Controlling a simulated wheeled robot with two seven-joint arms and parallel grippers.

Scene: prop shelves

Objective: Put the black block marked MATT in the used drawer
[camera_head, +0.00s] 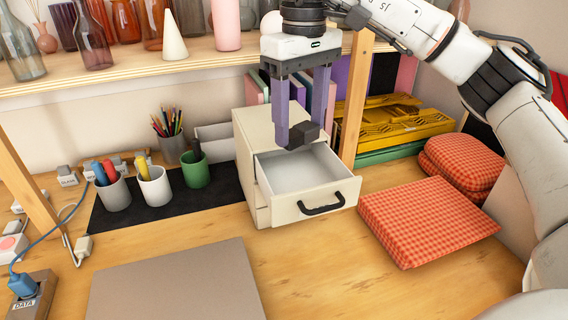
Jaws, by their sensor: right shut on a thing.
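The black block (303,134) is small and dark, and no marking on it can be read from here. My right gripper (302,138) points down with its two purple fingers shut on the block. It holds the block above the open drawer (305,168), near the drawer's back part. The drawer is cream with a black handle (323,205), pulled out of a cream cabinet (257,130), and its visible inside looks empty. My left gripper is out of view.
Red checked cushions (428,221) lie right of the drawer. Cups with pens (155,187) stand on a black mat to the left. A wooden shelf (150,66) with vases runs above, and its post (356,100) stands close beside the gripper. A grey board (176,285) lies in front.

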